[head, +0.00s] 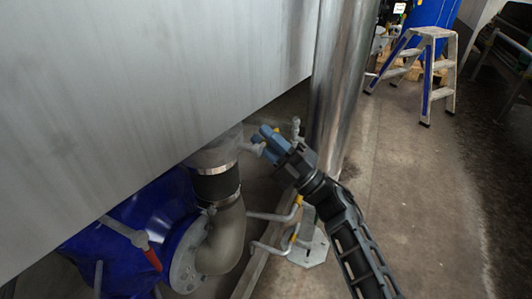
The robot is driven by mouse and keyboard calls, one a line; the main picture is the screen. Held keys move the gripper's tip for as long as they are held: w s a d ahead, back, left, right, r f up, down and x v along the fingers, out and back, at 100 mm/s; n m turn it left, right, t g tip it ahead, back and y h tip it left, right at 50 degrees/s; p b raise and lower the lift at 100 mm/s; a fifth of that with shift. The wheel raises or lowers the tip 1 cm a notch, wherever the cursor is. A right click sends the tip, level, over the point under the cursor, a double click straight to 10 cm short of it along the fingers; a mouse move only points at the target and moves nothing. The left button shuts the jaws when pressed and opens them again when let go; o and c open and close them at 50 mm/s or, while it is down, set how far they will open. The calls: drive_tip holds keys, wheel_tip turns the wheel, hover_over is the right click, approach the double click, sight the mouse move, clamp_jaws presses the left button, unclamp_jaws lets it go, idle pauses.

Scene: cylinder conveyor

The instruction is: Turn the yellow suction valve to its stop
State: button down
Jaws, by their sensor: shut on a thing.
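My gripper (264,141), with blue-grey fingers, reaches in from the lower right to just under the tank's lower edge. It is shut on a small pale fitting (256,150) beside the top of the suction pipe. The fingers hide much of this fitting, and I cannot tell whether it belongs to the yellow suction valve. A small yellow part (299,200) shows on a thin bent pipe below the gripper. The thick pipe elbow (228,240) with a dark sleeve (216,183) runs down to a round flange (186,262).
A large grey tank (130,90) overhangs from the left. A shiny steel column (340,80) stands just behind my gripper. A blue pump body (130,225) with a red-tipped lever (152,259) sits lower left. A step stool (430,60) stands far right; the floor before it is clear.

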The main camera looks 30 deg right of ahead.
drive_tip(key=shift+r+n+g+y+b, duration=0.15)
drive_tip(key=shift+n+g+y+b, duration=0.2)
drive_tip(key=shift+n+y, duration=0.4)
drive_tip(key=shift+r+n+g+y+b, duration=0.15)
drive_tip(key=shift+n+g+y+b, duration=0.2)
drive_tip(key=shift+n, duration=0.7)
drive_tip(key=shift+r+y, duration=0.1)
drive_tip(key=shift+y, duration=0.2)
drive_tip(key=c, duration=1.1)
unclamp_jaws()
drive_tip(key=shift+c, duration=0.2)
drive_tip(key=v, duration=0.7)
drive_tip(key=shift+s+d+p, duration=0.2)
drive_tip(key=shift+s+p, duration=0.1)
